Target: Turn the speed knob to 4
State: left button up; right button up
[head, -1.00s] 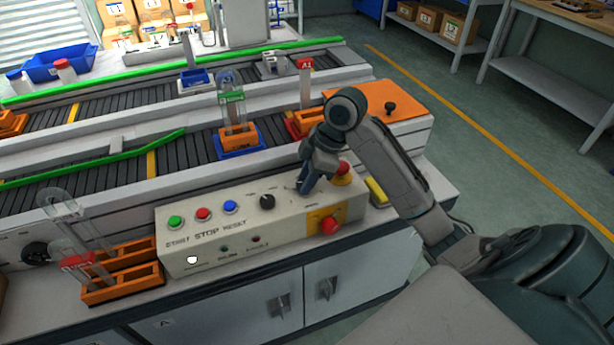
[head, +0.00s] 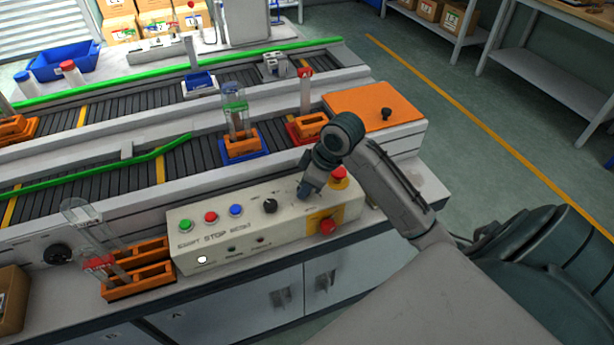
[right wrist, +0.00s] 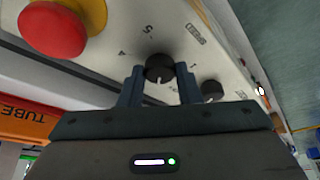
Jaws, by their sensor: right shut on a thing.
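The speed knob (right wrist: 160,68) is a small black round knob with a white pointer line, seen in the right wrist view. Printed marks surround it on the pale panel; some look like digits, tilted and small. The pointer line faces toward my gripper's palm; I cannot tell which digit it marks. My right gripper (right wrist: 161,86) has one finger on each side of the knob and is shut on it. In the head view my right gripper (head: 307,191) comes down onto the control box (head: 205,232) and hides the knob. My left gripper is not in view.
A red emergency button (right wrist: 52,28) stands close to the gripper. A second black knob (head: 270,206) and green, red and blue buttons (head: 211,216) sit left on the box. Orange tube racks (head: 138,291) stand beside it; the conveyor (head: 120,185) runs behind.

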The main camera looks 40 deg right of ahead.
jog(key=m+p, duration=0.1)
jog(key=p, duration=0.1)
jog(key=m+h+p, duration=0.1)
jog(key=m+p, duration=0.2)
jog(key=p, duration=0.2)
jog(key=shift+s+a+r+t, duration=0.2)
jog(key=shift+r+t, duration=0.1)
jog(key=shift+r, duration=0.1)
jog(key=m+h+p, duration=0.1)
jog(key=m+p, duration=0.2)
jog(key=p, duration=0.1)
jog(key=m+h+p, duration=0.1)
jog(key=m+p, duration=0.2)
jog(key=p, duration=0.1)
jog(key=m+h+p, duration=0.1)
jog(key=m+p, duration=0.2)
jog(key=p, duration=0.1)
jog(key=shift+w+a+f+m+h, duration=0.1)
jog(key=shift+w+a+m+h, duration=0.1)
jog(key=shift+a+m+h, duration=0.15)
jog(key=shift+f+m+g+h+p, duration=0.15)
jog(key=shift+m+g+h+p, duration=0.35)
jog(key=shift+m+p, duration=0.55)
jog(key=shift+w+f+m+g+h, duration=0.15)
jog(key=shift+m+g+h, duration=0.2)
jog(key=shift+m, duration=1.15)
jog(key=o, duration=0.9)
jog(key=shift+o, duration=0.2)
